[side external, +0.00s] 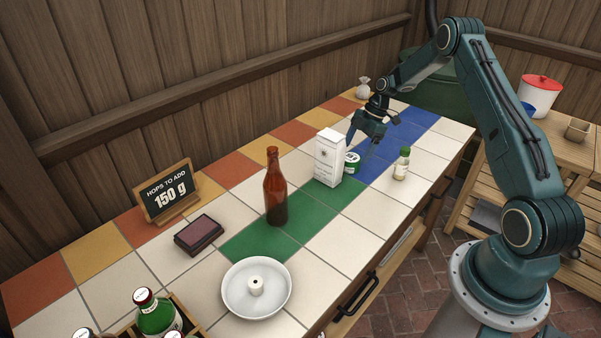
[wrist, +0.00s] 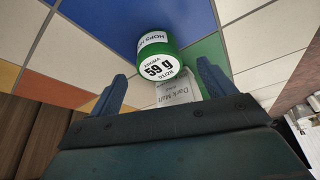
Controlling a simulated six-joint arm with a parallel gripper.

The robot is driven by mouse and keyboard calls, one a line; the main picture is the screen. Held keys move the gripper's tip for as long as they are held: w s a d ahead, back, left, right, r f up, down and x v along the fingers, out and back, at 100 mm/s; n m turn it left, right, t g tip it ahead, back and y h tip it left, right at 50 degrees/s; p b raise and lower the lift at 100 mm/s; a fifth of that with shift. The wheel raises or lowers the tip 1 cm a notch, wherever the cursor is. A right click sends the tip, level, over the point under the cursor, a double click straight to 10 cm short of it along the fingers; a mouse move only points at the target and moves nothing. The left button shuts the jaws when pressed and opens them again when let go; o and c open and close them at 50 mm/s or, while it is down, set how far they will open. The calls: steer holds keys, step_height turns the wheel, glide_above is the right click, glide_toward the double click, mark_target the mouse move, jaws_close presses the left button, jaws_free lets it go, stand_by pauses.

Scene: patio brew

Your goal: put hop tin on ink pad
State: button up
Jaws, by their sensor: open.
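The hop tin (side external: 352,163) is a small green tin with a white label, standing on the tiled counter just behind the white carton. The ink pad (side external: 200,234) is a dark maroon pad in a black case, on the white tiles at left, clear on top.
A white carton (side external: 329,157) stands beside the tin; it also shows in the wrist view (wrist: 178,88). A brown bottle (side external: 275,190) stands between carton and ink pad. A small bottle (side external: 402,165), a white dish (side external: 257,290) and a sign (side external: 168,193) are also on the counter.

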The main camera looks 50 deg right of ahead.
mark_target(352, 157)
steer(key=shift+f, duration=0.1)
steer(key=shift+x, duration=2.5)
steer(key=shift+c, duration=0.4)
steer(key=c, duration=1.1)
step_height(352, 157, up, 20)
steer(key=shift+r, duration=0.1)
steer(key=shift+w, duration=0.1)
